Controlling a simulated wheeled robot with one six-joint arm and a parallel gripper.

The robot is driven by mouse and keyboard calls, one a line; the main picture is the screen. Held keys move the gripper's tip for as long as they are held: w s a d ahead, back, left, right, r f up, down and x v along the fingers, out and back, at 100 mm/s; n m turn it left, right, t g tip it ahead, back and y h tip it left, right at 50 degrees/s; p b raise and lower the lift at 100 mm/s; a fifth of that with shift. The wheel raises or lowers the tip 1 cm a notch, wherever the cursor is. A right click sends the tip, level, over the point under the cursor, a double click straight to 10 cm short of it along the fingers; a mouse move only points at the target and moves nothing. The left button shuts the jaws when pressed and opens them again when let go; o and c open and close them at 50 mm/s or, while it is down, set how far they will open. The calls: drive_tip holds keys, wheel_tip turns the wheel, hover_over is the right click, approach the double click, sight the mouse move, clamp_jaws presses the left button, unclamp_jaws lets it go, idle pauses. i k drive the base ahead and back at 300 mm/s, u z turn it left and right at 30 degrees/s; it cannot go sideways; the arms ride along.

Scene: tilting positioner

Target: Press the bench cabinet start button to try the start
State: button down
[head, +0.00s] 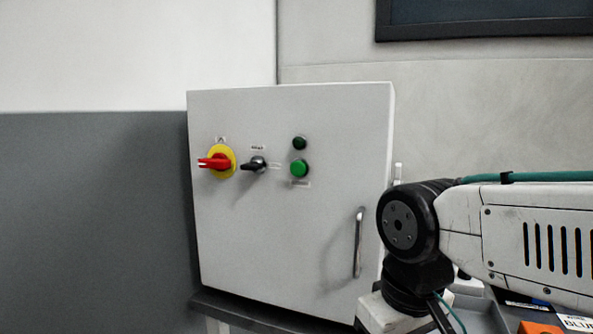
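The bench cabinet (270,235) is a light grey box standing on a dark bench in the middle of the head view. The green start button (299,169) sits on the upper part of its front, with a small label below it. A dark green round lamp or button (299,143) is just above it. My arm comes in from the right and bends down at the cabinet's lower right. My gripper's fingers are not in view, and nothing of my arm touches the button.
A red rotary switch (214,162) on a yellow plate and a black selector (255,165) are left of the button. A metal door handle (358,243) stands out at the lower right. A grey partition (95,215) borders the left. An orange item (540,327) is at bottom right.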

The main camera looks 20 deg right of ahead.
sight(298, 168)
drive_tip(key=z, duration=1.8)
drive_tip(key=k, duration=0.6)
drive_tip(key=u, duration=1.45)
